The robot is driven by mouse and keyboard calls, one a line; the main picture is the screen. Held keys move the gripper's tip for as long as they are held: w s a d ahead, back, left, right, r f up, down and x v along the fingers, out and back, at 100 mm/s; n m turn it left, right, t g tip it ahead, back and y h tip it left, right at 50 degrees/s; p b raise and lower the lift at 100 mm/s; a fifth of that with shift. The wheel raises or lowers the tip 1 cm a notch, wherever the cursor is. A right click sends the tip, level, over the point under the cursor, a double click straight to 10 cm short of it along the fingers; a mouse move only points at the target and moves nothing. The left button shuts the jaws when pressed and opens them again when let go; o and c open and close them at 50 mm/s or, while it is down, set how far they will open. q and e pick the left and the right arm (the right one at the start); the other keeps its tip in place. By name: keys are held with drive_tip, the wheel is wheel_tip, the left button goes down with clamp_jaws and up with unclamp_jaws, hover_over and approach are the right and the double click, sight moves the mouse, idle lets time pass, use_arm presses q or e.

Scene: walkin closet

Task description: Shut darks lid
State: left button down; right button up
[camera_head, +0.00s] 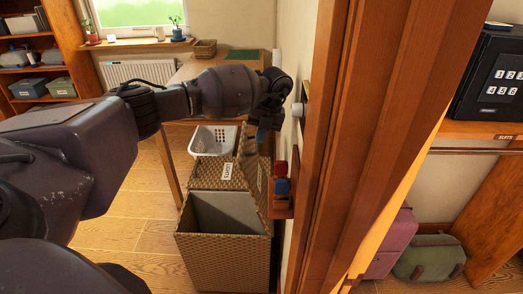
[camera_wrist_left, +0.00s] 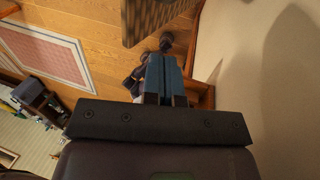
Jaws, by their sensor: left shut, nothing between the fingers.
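The woven brown laundry hamper (camera_head: 222,250) stands on the floor against the wall. Its near compartment is open, showing a grey inside. The farther compartment's lid (camera_head: 207,176) lies flat with a white label. My left gripper (camera_head: 261,134) is above the hamper, near the top of the raised lid; I cannot tell if they touch. In the wrist view its blue fingers (camera_wrist_left: 166,78) are shut and empty, with a woven panel (camera_wrist_left: 150,16) just beyond. My right gripper is not in view.
Red and blue items (camera_head: 282,180) sit on a small shelf at the wall beside the hamper. A wooden door frame (camera_head: 360,130) rises close on the right.

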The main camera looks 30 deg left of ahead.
use_arm(q)
hover_over(248, 169)
drive_tip(key=d, duration=0.1)
drive_tip(key=f, duration=0.7)
drive_tip(key=shift+w+d+f, duration=0.2)
drive_tip(key=shift+w+f, duration=0.15)
drive_tip(key=shift+w, duration=0.05)
drive_tip(key=shift+a+f, duration=0.15)
drive_tip(key=shift+f, duration=0.45)
drive_tip(key=shift+s+f, duration=0.1)
drive_tip(key=shift+f, duration=0.05)
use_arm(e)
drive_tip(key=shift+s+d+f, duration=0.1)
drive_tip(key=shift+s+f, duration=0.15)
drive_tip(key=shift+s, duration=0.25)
use_arm(q)
drive_tip(key=shift+a, duration=0.1)
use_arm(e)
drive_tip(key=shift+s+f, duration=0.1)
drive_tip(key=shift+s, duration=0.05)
